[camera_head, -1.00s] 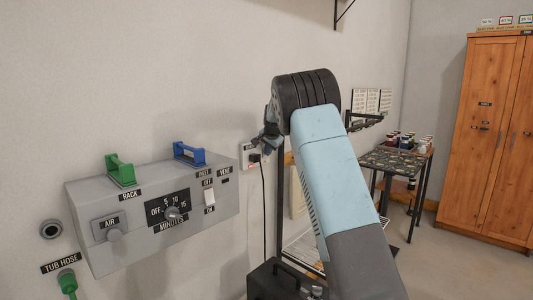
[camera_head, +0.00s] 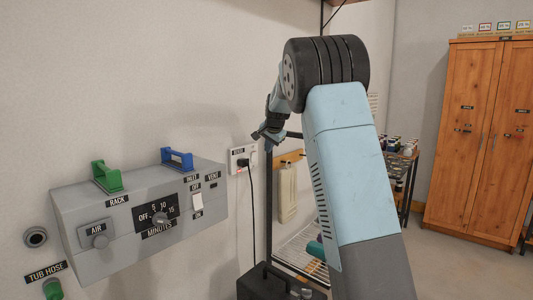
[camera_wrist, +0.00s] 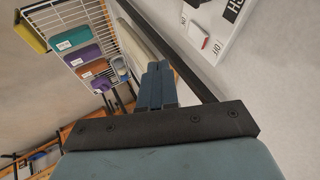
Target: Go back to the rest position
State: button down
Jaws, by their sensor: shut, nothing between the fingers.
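My gripper (camera_head: 267,134) shows in the head view beyond my raised blue arm, to the left of the black wrist joint.
A grey control box (camera_head: 140,217) with green and blue clips is on the left wall. A wall socket (camera_head: 243,157) holds a plug with a hanging cable. A wire rack (camera_wrist: 75,30) holds coloured items. A wooden cabinet (camera_head: 480,140) stands right, with clear floor before it.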

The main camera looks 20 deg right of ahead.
jog(key=shift+s+r, duration=0.25)
jog(key=shift+s, duration=0.1)
jog(key=s+a+r+n+y, duration=0.1)
jog(key=s+a+r+n, duration=0.15)
jog(key=s, duration=1.15)
jog(key=s+a+r+n, duration=0.1)
jog(key=s+r+n, duration=0.15)
jog(key=s, duration=1.15)
jog(key=s+a+f+n+g, duration=0.1)
jog(key=s+f, duration=0.3)
jog(key=s, duration=0.9)
jog(key=s+a+f+n, duration=0.2)
jog(key=s+f+n, duration=0.2)
jog(key=s, duration=0.9)
jog(key=shift+g+h, duration=0.3)
jog(key=shift+g, duration=0.1)
